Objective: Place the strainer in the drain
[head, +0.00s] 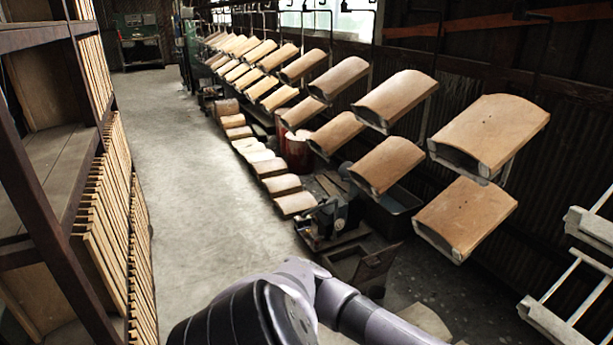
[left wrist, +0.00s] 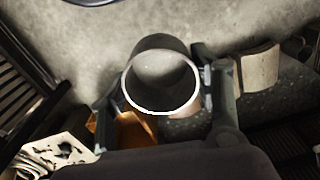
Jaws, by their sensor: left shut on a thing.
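In the left wrist view my left gripper (left wrist: 155,92) is shut on a round, cup-like grey piece with a bright white rim (left wrist: 162,112), which I take to be the strainer. One finger is on each side of it, and its open mouth faces the camera. A dark curved rim (left wrist: 92,2) is cut off at the top of this view; I cannot tell whether it is the drain. In the head view my arm fills the bottom middle, and the left gripper and strainer are out of frame. My right gripper is in neither view.
Curved tan panels (head: 490,130) hang in two rows along the right wall. More curved blocks (head: 283,185) lie on the floor beside a red drum (head: 297,150). A wooden shelf rack (head: 60,180) stands at the left. The grey floor aisle (head: 190,170) between is clear.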

